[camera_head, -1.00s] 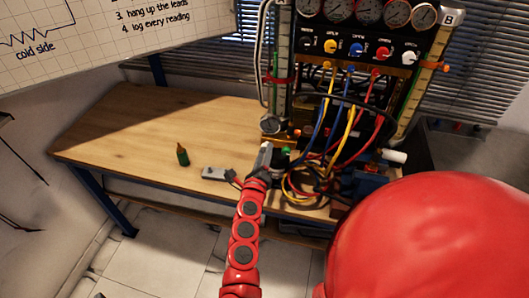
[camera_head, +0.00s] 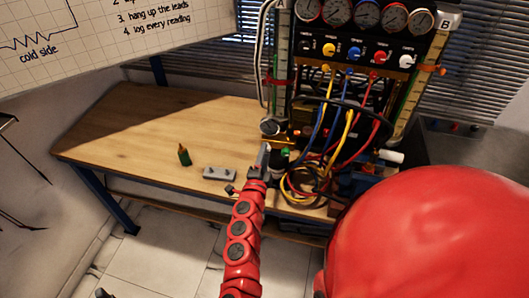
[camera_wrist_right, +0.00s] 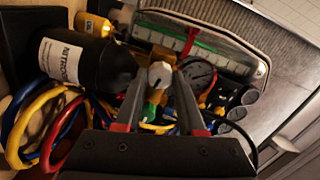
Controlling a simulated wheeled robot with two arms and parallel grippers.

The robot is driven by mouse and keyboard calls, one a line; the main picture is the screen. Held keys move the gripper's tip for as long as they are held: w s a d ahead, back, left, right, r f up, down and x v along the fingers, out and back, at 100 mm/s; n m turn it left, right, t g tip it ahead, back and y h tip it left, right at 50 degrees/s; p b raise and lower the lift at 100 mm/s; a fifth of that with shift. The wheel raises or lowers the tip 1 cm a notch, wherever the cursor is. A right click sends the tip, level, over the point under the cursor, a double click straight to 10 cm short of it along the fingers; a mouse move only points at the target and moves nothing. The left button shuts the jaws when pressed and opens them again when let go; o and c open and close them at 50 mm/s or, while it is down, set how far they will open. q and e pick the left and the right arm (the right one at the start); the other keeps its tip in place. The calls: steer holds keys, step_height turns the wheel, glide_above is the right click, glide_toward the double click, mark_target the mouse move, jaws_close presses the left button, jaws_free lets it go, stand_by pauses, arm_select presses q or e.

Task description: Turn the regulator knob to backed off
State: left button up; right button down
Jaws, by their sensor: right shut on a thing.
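My right gripper (camera_head: 264,158) is at the front of the bench, just left of the coiled hoses. In the right wrist view its two dark fingers (camera_wrist_right: 160,88) stand on either side of a small pale knob (camera_wrist_right: 160,74), which I take to be the regulator knob, and are shut on it. Green and yellow parts show just below the knob. A round gauge (camera_wrist_right: 198,74) is right beside it. A black cylinder with a nitrogen label (camera_wrist_right: 84,64) lies to the left. In the head view the gripper hides the knob. My left gripper is not clearly in view.
The gauge rig (camera_head: 357,50) stands behind, with coloured valve knobs and hoses. Coiled hoses (camera_head: 305,187) crowd the gripper's right side. A grey block (camera_head: 219,174) and a small green bottle (camera_head: 184,156) are on the wooden bench (camera_head: 130,130), whose left part is mostly clear.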

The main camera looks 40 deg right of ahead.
steer(key=shift+a+n+p, duration=0.1)
steer(key=shift+n+p, duration=0.25)
steer(key=shift+n, duration=0.85)
steer(key=shift+f, duration=0.1)
steer(key=c, duration=0.5)
jaws_free()
steer(key=b+v, duration=0.1)
steer(key=v, duration=1.6)
steer(key=shift+s+b, duration=0.2)
steer(key=shift+b, duration=0.15)
